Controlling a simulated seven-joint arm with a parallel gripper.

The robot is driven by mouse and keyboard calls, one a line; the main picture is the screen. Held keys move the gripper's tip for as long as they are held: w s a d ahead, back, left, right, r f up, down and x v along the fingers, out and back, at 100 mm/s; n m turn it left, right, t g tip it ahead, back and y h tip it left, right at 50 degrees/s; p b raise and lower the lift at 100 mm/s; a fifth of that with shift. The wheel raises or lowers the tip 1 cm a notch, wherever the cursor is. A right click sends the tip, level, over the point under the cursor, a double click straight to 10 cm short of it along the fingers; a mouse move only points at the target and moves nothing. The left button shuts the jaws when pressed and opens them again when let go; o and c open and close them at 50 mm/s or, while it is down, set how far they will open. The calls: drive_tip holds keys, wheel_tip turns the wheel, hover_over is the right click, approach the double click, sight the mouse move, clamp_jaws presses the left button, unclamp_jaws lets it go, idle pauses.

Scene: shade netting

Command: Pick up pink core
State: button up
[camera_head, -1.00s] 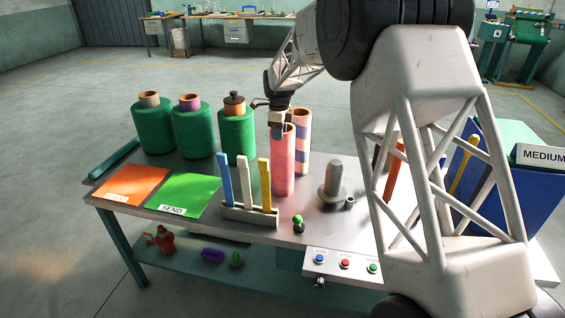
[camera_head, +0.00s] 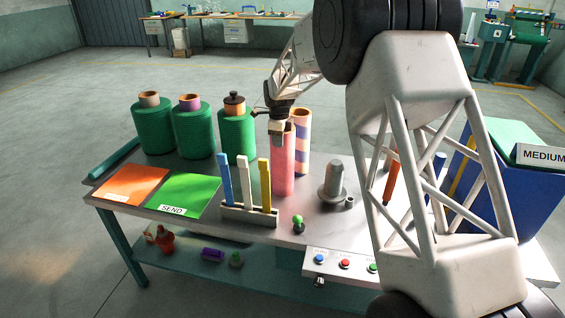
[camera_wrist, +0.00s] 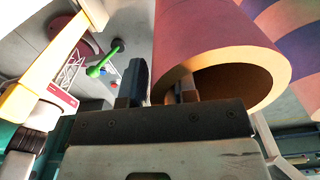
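The pink core (camera_head: 282,172) is a tall hollow tube standing upright on the table, behind the rack of coloured sticks. My gripper (camera_head: 277,137) points down at its top rim in the head view. In the wrist view the core (camera_wrist: 205,35) shows its tan open end. One finger of my gripper (camera_wrist: 160,90) is outside the core's left side and the other shows at its opening, with the wall between them. The gap looks about as wide as the wall. I cannot tell whether the fingers press on it.
A striped core (camera_head: 302,130) stands close behind the pink one. Green yarn cones (camera_head: 236,135) stand to the left. The stick rack (camera_head: 248,214) is in front, and a grey metal spindle (camera_head: 333,185) is at the right. Orange (camera_head: 132,184) and green (camera_head: 184,193) sheets lie at the left.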

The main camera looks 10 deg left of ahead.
clamp_jaws()
drive_tip(key=shift+r, duration=0.1)
idle(1.1)
